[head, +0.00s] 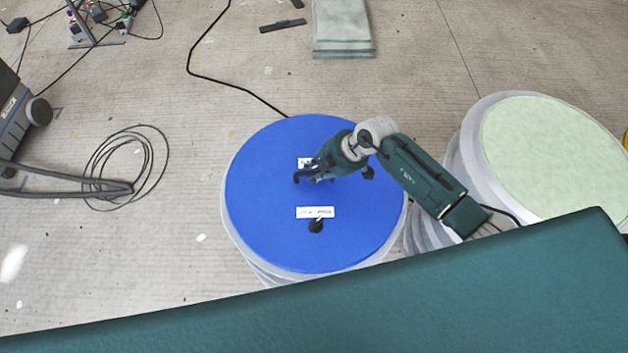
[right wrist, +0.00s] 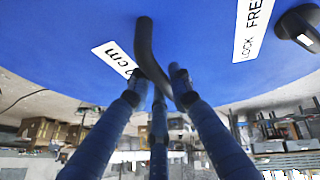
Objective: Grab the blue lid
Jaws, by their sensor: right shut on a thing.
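The blue lid (head: 265,200) is a large round disc on top of a pale, translucent drum in the head view. It carries white labels and a dark knob (head: 316,226). My right gripper (head: 316,172) is over the lid's upper middle. In the right wrist view, the blue lid (right wrist: 60,45) fills the top, with a black curved handle (right wrist: 145,45) on it. The fingers of my right gripper (right wrist: 160,88) are shut around that handle. The black knob shows at the upper right of that view (right wrist: 300,28). My left gripper is not in view.
A second drum with a pale green top (head: 560,155) stands to the right. A teal surface (head: 330,310) crosses the bottom of the head view. A coiled black cable (head: 125,165) and dark equipment (head: 15,120) are at left.

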